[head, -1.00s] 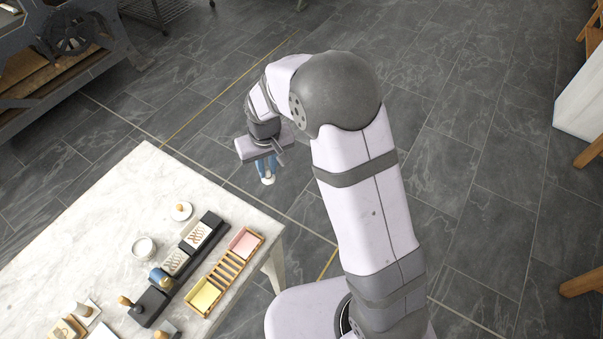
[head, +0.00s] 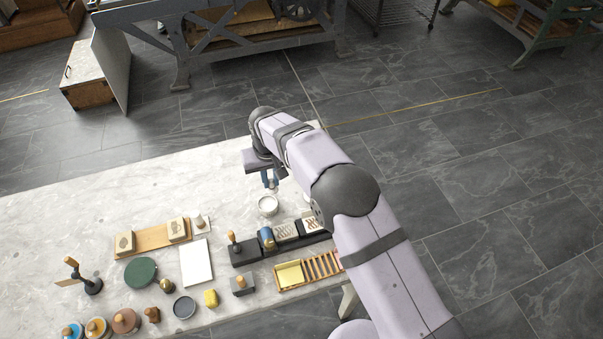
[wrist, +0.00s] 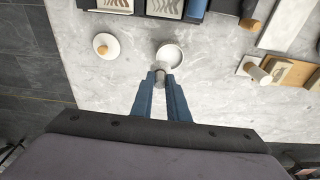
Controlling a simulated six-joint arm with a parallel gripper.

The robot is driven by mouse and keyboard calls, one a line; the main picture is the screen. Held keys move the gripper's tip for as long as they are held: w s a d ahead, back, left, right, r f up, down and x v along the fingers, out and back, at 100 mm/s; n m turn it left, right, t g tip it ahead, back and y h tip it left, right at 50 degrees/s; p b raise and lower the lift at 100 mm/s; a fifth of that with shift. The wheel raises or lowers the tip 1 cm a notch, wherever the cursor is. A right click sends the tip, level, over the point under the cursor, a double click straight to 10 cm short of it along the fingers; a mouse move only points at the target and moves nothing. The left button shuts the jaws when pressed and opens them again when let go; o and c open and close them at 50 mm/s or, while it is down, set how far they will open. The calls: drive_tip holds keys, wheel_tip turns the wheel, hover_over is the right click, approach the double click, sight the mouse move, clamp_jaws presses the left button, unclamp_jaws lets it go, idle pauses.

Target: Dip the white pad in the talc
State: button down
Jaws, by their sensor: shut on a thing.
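My gripper (head: 270,183) is shut on the white pad, holding it in the air over the table. In the wrist view my gripper (wrist: 161,84) points toward the table, and the white pad (wrist: 161,67) shows at the fingertips, small and partly hidden by its greyish handle. The white round dish (head: 268,206), which looks like the talc dish, stands on the marble table just below and in front of the gripper. In the wrist view the dish (wrist: 172,54) lies just beyond the pad, which overlaps its near rim in the picture. Whether they touch, I cannot tell.
A white disc with a wooden knob (wrist: 106,44) lies beside the dish. A black rack (head: 247,252) with a blue roller (head: 267,237) and a wooden tray (head: 322,268) stand nearby. A board with stamps (head: 150,239) is left of the dish. The far left table is clear.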

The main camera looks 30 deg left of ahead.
drive_tip(key=shift+s+a, duration=0.7)
drive_tip(key=shift+a, duration=0.1)
drive_tip(key=shift+f, duration=0.15)
drive_tip(key=shift+f+b, duration=1.6)
drive_tip(key=shift+f, duration=1.3)
drive_tip(key=shift+d+f+b, duration=0.1)
drive_tip(key=shift+f+b, duration=0.45)
drive_tip(key=shift+f, duration=0.1)
drive_tip(key=shift+r, duration=0.1)
wheel_tip(320, 180, up, 7)
drive_tip(key=p, duration=0.4)
idle(0.7)
